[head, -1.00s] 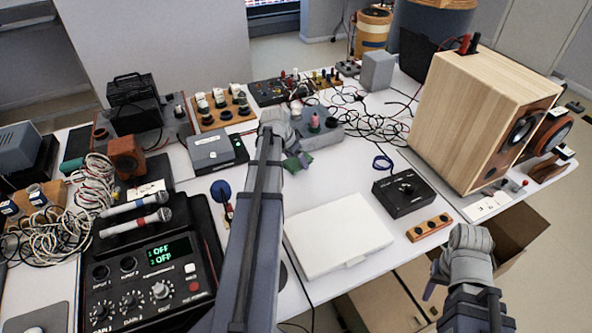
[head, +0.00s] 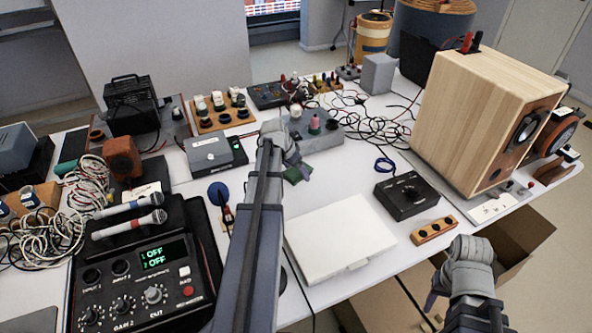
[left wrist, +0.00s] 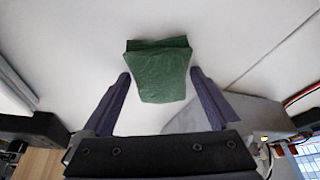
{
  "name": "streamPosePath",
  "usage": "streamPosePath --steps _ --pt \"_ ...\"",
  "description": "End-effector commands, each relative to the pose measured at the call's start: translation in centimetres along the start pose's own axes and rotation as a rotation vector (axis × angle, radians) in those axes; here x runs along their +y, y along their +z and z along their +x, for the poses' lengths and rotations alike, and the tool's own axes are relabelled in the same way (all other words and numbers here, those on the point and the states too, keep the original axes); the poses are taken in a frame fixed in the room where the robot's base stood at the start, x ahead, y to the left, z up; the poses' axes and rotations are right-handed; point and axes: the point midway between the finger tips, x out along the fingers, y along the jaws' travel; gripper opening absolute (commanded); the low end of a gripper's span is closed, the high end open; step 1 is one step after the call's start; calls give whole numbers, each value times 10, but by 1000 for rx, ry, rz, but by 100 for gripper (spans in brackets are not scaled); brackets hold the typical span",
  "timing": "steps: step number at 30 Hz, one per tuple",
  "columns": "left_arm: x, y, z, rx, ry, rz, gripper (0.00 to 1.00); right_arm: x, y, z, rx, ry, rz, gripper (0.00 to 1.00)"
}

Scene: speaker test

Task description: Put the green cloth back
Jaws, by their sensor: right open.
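The green cloth (head: 297,174) is a small folded piece on the white table, partly hidden behind my left gripper in the head view. In the left wrist view the cloth (left wrist: 160,72) is a folded, roughly square pad in front of the jaws. My left gripper (head: 299,168) is over the cloth. In the left wrist view its two fingers (left wrist: 159,80) are spread, one by each side of the cloth, and do not appear to pinch it. My right gripper (head: 432,300) is open and empty at the table's front edge, at the lower right.
A white closed case (head: 338,238) lies nearer me, with a black knob box (head: 407,194) to its right. A grey device (head: 318,136) and tangled cables (head: 380,130) lie behind the cloth. A wooden speaker (head: 480,115) stands right. Bare table lies right of the cloth.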

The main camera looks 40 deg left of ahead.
Motion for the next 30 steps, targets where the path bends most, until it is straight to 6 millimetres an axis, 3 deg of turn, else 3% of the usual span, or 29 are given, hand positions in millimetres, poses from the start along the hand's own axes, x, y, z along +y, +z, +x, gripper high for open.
streamPosePath --steps 14,20,30 --pt "-1 -2 -7 0 -2 0 100 1 0 -7 0 0 0 50" --pt "0 -3 -28 0 -1 -1 100 2 2 -26 0 0 0 50" --pt "0 -3 -82 0 -1 -1 100 7 4 -77 0 0 1 50"
